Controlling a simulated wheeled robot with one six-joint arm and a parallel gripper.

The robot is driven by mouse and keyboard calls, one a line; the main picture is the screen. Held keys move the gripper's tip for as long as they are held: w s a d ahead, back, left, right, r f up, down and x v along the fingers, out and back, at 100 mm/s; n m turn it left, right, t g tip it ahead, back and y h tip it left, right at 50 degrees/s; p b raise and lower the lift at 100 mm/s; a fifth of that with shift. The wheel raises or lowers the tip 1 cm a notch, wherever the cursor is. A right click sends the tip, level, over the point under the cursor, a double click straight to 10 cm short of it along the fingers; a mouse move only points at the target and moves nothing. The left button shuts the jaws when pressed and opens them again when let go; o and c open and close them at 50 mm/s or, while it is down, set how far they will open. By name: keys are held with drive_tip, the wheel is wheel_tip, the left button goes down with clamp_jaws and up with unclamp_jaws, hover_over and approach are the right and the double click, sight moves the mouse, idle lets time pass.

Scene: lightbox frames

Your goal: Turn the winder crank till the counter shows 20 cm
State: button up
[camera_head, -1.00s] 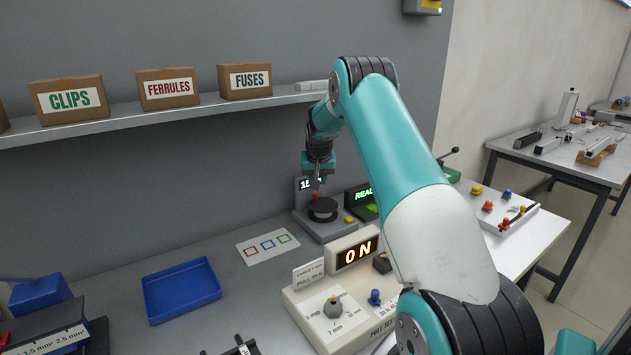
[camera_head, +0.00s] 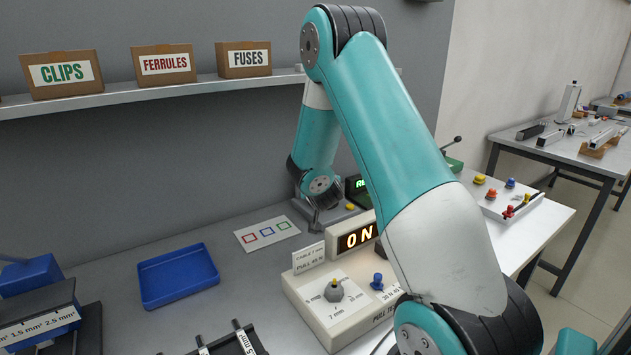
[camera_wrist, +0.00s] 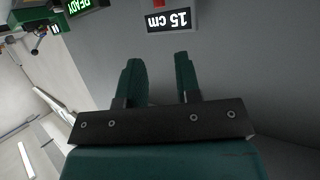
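The winder (camera_head: 333,220) stands at the back of the bench, mostly hidden behind my forearm and wrist in the head view. Its counter (camera_wrist: 168,20) reads 15 cm, upside down in the wrist view. A red piece (camera_wrist: 158,3), perhaps the crank knob, is cut off by the top edge there. The rest of the crank is hidden. My gripper (camera_wrist: 157,58) has its two fingers apart, with nothing visible between them. The red piece lies beyond the fingertips, apart from them in the picture. The fingers are not clear in the head view.
A display reading READY (camera_wrist: 80,5) stands beside the winder. A pull tester (camera_head: 340,308) showing ON is in front. A blue tray (camera_head: 178,277) and a card with coloured squares (camera_head: 267,234) lie to the left. A shelf with boxes (camera_head: 62,73) runs above.

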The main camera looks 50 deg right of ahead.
drive_tip(key=p+x, duration=0.3)
drive_tip(key=x, duration=1.2)
drive_tip(key=shift+d+f, duration=0.1)
drive_tip(key=shift+s, duration=0.1)
drive_tip(key=shift+c, duration=0.4)
clamp_jaws()
